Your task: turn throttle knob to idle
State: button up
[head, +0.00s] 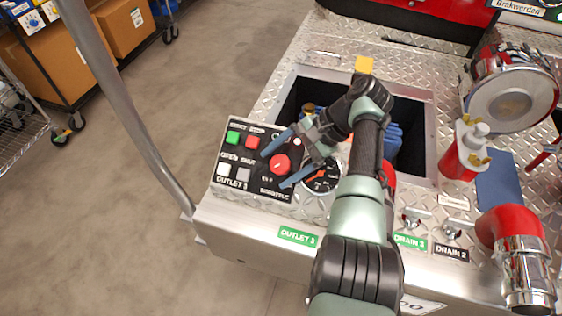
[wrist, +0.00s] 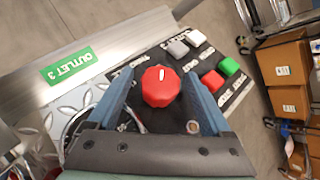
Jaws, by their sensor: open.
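The red throttle knob (head: 279,164) sits on a black control panel (head: 226,187) marked THROTTLE, at the left end of the pump deck. In the wrist view the knob (wrist: 160,86) is round with a short white mark near its top edge. My gripper (head: 278,169) is open, with its two blue fingers on opposite sides of the knob. In the wrist view the fingers of my gripper (wrist: 160,85) flank the knob with small gaps visible. I cannot tell how deep the fingertips reach. The knob's lettering is partly hidden by the fingers.
A green button (head: 233,137), a red button (head: 253,142), a white button (head: 223,169) and a grey button (head: 243,173) share the panel. A round gauge (head: 321,178) lies right of the knob, partly behind my gripper. An open well (head: 420,120) lies behind my arm.

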jog(key=b+v, duration=0.1)
jog(key=v, duration=1.2)
